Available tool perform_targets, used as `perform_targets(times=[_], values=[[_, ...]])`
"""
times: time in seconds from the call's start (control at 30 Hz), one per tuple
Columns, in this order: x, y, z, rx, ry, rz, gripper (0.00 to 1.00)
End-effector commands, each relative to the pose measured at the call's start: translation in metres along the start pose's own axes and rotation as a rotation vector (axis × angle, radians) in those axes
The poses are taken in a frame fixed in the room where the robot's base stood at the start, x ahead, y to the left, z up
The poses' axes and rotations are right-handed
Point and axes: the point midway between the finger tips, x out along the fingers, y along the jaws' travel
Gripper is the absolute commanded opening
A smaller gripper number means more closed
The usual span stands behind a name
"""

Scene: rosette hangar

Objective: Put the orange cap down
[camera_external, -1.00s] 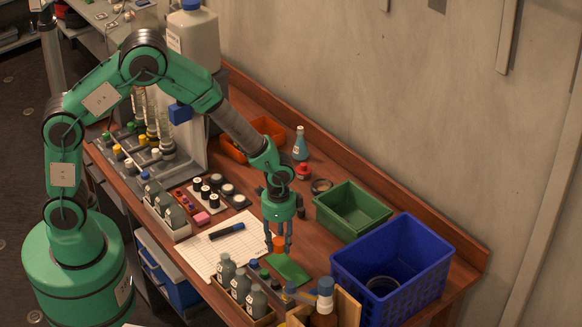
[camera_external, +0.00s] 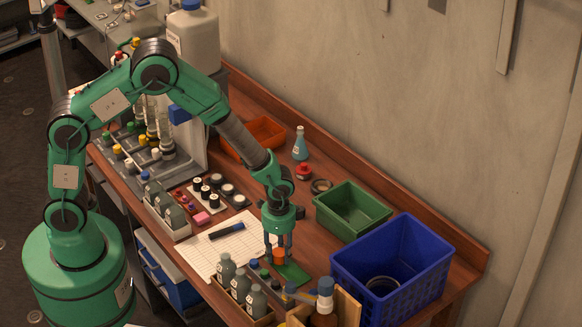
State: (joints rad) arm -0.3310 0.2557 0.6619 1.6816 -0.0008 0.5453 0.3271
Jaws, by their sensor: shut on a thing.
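The orange cap (camera_external: 279,255) is between the fingers of my gripper (camera_external: 278,256), which points straight down and is shut on it. The cap is low, at the far edge of a green mat (camera_external: 294,273) lying on the wooden bench. Whether the cap touches the mat or the bench I cannot tell. My gripper covers part of the cap and the mat's far side.
A box of grey bottles (camera_external: 240,285) stands close to the left of the mat. A green bin (camera_external: 352,212) and a blue basket (camera_external: 390,266) stand to the right. A paper sheet with a marker (camera_external: 226,231) lies to the left. A brown bottle (camera_external: 324,305) stands in front.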

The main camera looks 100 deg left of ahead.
Motion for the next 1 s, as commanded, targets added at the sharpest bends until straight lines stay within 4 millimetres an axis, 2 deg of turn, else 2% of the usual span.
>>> perform_targets(times=[0.37, 0.4, 0.47, 0.8, 1.0], values=[[0.003, 0.0, 0.0, 0.0, 0.0, 0.0, 0.24], [0.003, 0.0, 0.0, 0.0, 0.001, 0.0, 0.42], [0.002, 0.0, 0.0, 0.0, 0.001, 0.0, 0.53], [0.001, 0.0, 0.0, 0.0, 0.001, 0.0, 0.53], [-0.009, 0.0, -0.001, 0.0, 0.002, -0.001, 0.53]])
